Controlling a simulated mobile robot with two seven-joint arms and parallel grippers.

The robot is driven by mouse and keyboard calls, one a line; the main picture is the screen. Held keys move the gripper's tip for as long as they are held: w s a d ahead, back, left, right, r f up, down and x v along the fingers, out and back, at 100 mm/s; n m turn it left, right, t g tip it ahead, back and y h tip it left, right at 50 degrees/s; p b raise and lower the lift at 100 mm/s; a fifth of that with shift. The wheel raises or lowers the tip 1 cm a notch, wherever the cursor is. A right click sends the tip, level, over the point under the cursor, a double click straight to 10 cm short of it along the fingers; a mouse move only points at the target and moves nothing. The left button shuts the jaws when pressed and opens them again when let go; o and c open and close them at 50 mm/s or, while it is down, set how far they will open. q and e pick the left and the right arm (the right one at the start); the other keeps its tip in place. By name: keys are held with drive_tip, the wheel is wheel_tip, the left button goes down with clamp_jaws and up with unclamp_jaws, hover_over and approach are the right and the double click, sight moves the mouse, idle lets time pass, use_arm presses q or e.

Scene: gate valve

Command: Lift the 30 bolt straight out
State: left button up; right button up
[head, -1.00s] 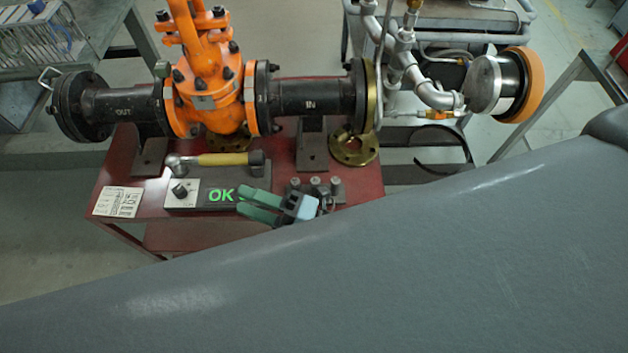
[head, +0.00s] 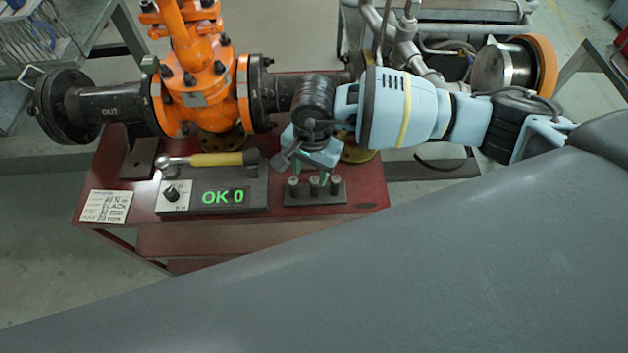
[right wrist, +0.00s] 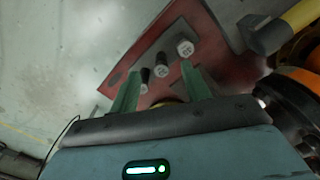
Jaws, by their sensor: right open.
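Several steel bolts stand upright in a dark rack (head: 318,199) on the red table; the left bolt (head: 294,186), middle bolt (head: 314,185) and right bolt (head: 335,184) show in a row. The right wrist view shows their heads, with the head nearest the wrench (right wrist: 185,47) clearest. Marks on the heads are too small to read, so I cannot tell which is the 30. My right gripper (head: 312,171) is open, pointing down just behind and above the rack. In its wrist view the green fingers (right wrist: 160,76) are apart, with bolts showing between and beyond them. My left gripper is not in view.
A label card (head: 107,206) lies at the table's left. The orange valve (head: 195,75) and black pipes stand behind.

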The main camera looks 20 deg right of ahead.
sight(315, 184)
drive_tip(key=shift+w+d+r+h, duration=0.2)
drive_tip(key=shift+w+d+h, duration=0.1)
drive_tip(key=shift+w+d, duration=0.35)
drive_tip(key=shift+s+a+f, duration=0.1)
drive_tip(key=shift+s+f, duration=0.05)
drive_tip(key=shift+f, duration=1.65)
drive_tip(key=shift+s+a+f, duration=0.1)
drive_tip(key=shift+s+f, duration=0.05)
drive_tip(key=shift+f, duration=1.65)
drive_tip(key=shift+s+d+f, duration=0.1)
drive_tip(key=shift+s+f, duration=0.15)
drive_tip(key=shift+f, duration=0.35)
clamp_jaws()
